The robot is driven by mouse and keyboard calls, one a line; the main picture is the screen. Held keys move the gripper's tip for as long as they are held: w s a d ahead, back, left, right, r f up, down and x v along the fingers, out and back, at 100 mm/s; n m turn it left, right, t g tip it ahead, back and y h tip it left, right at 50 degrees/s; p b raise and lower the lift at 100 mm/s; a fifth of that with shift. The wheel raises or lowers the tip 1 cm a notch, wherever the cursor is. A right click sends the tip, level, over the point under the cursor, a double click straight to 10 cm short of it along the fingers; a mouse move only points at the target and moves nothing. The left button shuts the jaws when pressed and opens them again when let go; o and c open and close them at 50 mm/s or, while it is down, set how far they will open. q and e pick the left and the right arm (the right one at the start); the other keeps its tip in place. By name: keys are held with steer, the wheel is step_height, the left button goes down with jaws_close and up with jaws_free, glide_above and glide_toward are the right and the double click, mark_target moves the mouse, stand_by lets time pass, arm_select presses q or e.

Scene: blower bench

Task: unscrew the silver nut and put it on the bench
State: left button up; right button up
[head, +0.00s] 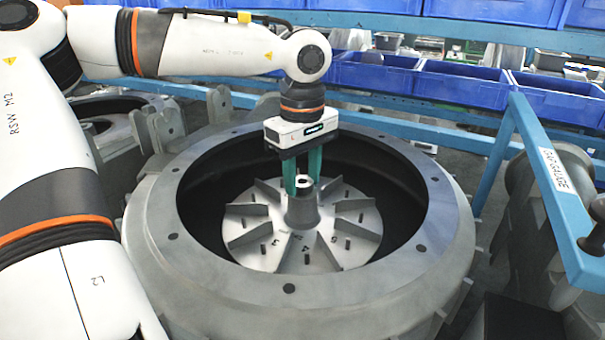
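The blower housing (365,296) is a big grey ring with an impeller (258,228) inside, its numbered vanes around a raised central hub (302,212). The silver nut (303,183) appears as a small piece with a dark hole at the top of the hub. My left gripper (303,185) points straight down over the hub, with its two green fingers on either side of the nut. The fingers are parted, but I cannot tell whether they press on the nut or stand just clear of it. My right gripper is not in view.
Dark holes dot the housing's wide rim, which surrounds the impeller as a raised wall. A blue frame with a labelled bar (556,178) stands at the right. Blue bins (462,84) line the shelves behind. Another grey casting (97,118) lies at the left.

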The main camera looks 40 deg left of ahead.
arm_select(q)
steer(key=m+p, duration=0.2)
steer(key=m, duration=0.4)
steer(key=shift+r, duration=0.1)
steer(key=m+p, duration=0.1)
steer(key=m, duration=0.6)
steer(key=shift+m, duration=0.3)
